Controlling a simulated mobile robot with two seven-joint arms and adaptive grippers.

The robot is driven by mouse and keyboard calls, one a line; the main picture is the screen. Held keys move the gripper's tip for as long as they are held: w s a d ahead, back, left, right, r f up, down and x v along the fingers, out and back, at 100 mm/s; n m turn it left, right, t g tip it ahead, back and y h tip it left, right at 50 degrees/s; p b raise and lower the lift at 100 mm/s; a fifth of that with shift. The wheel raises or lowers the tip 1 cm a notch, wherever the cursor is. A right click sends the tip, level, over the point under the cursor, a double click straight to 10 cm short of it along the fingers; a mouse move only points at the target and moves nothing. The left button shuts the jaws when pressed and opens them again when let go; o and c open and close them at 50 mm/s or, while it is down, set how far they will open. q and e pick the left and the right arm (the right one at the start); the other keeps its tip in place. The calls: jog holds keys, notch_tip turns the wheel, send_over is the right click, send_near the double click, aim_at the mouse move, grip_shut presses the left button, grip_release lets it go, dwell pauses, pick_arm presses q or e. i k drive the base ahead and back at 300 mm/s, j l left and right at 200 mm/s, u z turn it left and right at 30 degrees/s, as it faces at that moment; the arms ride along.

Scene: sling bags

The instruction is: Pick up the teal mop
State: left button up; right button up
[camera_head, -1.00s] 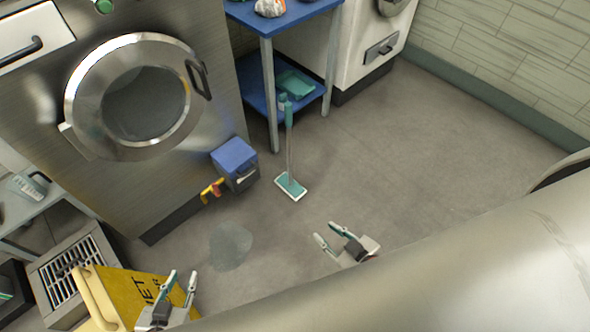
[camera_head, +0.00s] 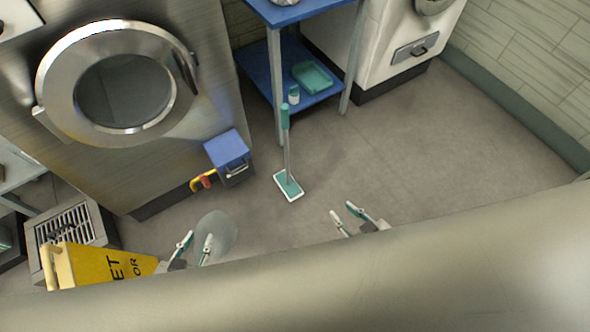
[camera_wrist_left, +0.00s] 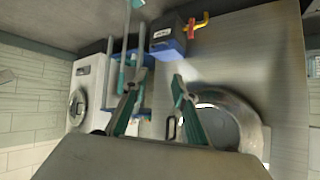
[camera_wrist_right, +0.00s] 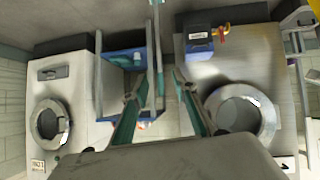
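The teal mop (camera_head: 287,150) stands upright on the floor in front of the blue shelf, with a teal grip on top, a grey pole and a flat teal-and-white head. My right gripper (camera_head: 343,214) is open and empty, to the right of the mop head and nearer to me. My left gripper (camera_head: 196,244) is open and empty, to the left of the mop, near the wet patch and the yellow sign. The mop's pole also shows in the right wrist view (camera_wrist_right: 157,45), beyond the open fingers.
A blue shelf (camera_head: 262,76) holds a teal tray (camera_head: 312,77) and a small bottle (camera_head: 294,95). A blue box (camera_head: 228,150) sits by the steel washer (camera_head: 180,140). A yellow wet-floor sign (camera_head: 95,264) stands at lower left. The floor right of the mop is clear.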

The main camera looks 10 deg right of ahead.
aim_at(289, 187)
jog(key=i+l, duration=0.1)
jog(key=l, duration=0.25)
jog(key=i+l+u, duration=0.1)
jog(key=l, duration=0.2)
jog(key=i+l, duration=0.1)
jog(key=l, duration=0.25)
jog(key=i+l, duration=0.2)
jog(key=i+l+u, duration=0.1)
jog(key=l, duration=0.3)
jog(key=i, duration=0.3)
